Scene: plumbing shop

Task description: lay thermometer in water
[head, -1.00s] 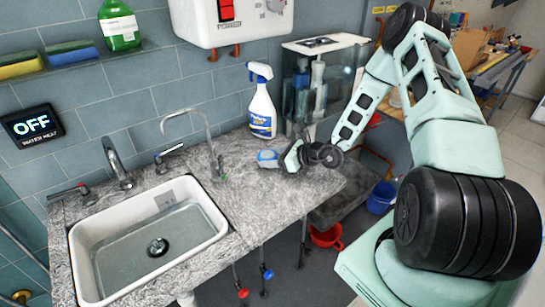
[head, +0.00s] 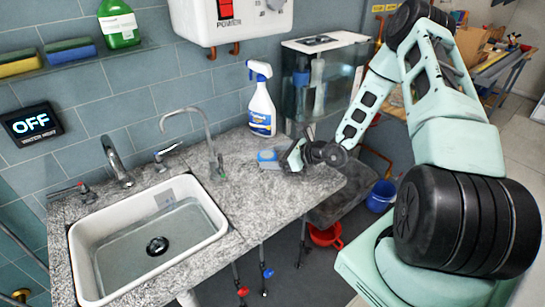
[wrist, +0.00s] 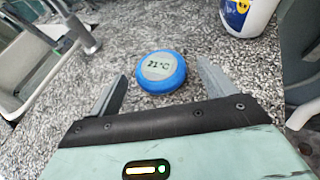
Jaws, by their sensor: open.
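The thermometer (wrist: 161,71) is a round blue puck with a pale display reading 21°C, lying face up on the grey speckled counter. In the head view the thermometer (head: 267,157) is a small blue shape right of the thin faucet. My gripper (wrist: 162,88) is open and empty, its fingers on either side of the thermometer's near edge with gaps showing. In the head view my gripper (head: 285,158) is low over the counter, beside the thermometer and partly hiding it. The white sink (head: 215,232) at left holds what looks like shallow, clear water over a dark drain.
A spray bottle (head: 262,103) stands behind the thermometer. A thin curved faucet (head: 217,165) stands between thermometer and sink; another faucet (head: 118,165) is behind the sink. A glass tank (head: 328,85) stands at the back right. A wall display (head: 32,124) reads OFF.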

